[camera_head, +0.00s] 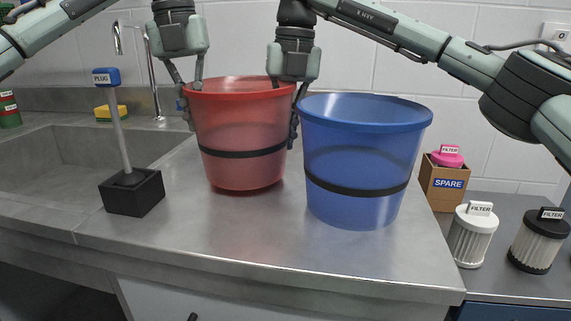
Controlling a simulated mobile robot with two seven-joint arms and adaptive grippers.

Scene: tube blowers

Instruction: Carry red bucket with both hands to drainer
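The red bucket (240,165), translucent with a black band, is upright over the steel counter, left of the blue bucket. A dark shadow lies under it; I cannot tell whether its base touches the steel. My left gripper (192,100) has its fingers on either side of the bucket's left rim. My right gripper (286,105) holds the right rim, with one finger down the outside, close to the blue bucket. The ribbed or marked part of a drainer cannot be made out; a smooth steel worktop (250,240) extends beside the sink.
The blue bucket (360,175) stands close on the right. A plug on a stick in a black block (133,193) stands at left, by the sink (50,165) and tap (152,75). Filters (470,235) and a SPARE box (440,185) are right. The front counter is clear.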

